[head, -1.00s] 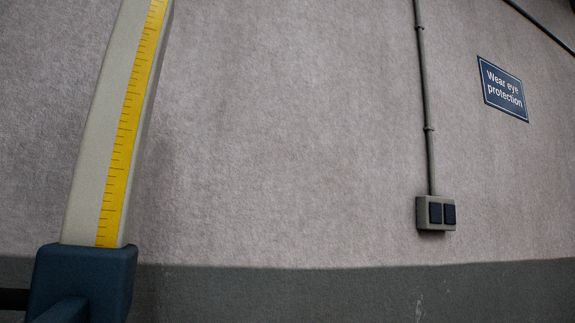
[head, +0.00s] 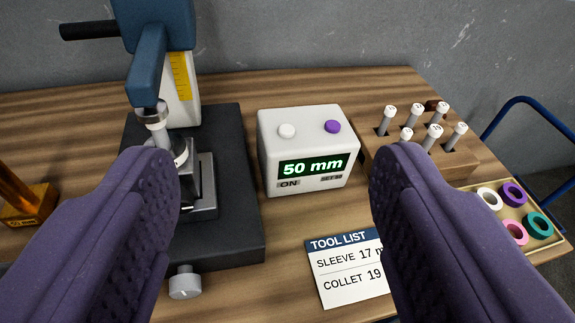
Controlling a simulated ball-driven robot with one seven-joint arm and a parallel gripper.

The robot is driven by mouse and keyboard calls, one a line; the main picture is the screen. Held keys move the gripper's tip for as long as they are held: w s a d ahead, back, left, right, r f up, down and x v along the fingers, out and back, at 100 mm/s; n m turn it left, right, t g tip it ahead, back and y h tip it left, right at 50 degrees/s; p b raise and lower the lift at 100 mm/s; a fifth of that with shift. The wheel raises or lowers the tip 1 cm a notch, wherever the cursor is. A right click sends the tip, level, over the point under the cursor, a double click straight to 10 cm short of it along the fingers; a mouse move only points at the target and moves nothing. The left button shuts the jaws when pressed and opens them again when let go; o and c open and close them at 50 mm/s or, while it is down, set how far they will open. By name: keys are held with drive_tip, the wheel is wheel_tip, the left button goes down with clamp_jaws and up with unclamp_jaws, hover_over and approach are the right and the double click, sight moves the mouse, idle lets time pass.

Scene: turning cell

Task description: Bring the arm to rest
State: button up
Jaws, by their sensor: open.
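My gripper (head: 275,190) shows its two purple, ridged fingers at the left and right of the head view. They are wide apart with nothing between them. The gap looks onto a wooden bench (head: 300,88), with a white readout box (head: 268,150) showing "50 mm" beyond the fingertips. The left finger overlaps part of a measuring stand with a dark base (head: 240,225). The right finger covers part of a tool list card (head: 335,290).
The stand has a blue head (head: 165,30) on a scaled column at the left. A wooden block (head: 455,165) holds several white-topped pins. A tray (head: 550,245) holds coloured rings at the right. A brass-coloured block (head: 28,207) sits far left. A blue rail (head: 515,102) stands beyond the bench's right edge.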

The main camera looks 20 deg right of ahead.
drive_tip(key=s+a+r, duration=0.2)
drive_tip(key=a+r, duration=0.2)
drive_tip(key=r, duration=0.5)
drive_tip(key=s+a+r, duration=0.3)
drive_tip(key=a+r, duration=0.1)
drive_tip(key=r, duration=0.6)
drive_tip(key=s+a+r+n+y, duration=0.1)
drive_tip(key=s+a+r+y, duration=0.2)
drive_tip(key=s+a+r, duration=0.7)
drive_tip(key=shift+s+r+t, duration=0.3)
drive_tip(key=shift+s+r, duration=0.25)
drive_tip(key=shift+d, duration=0.1)
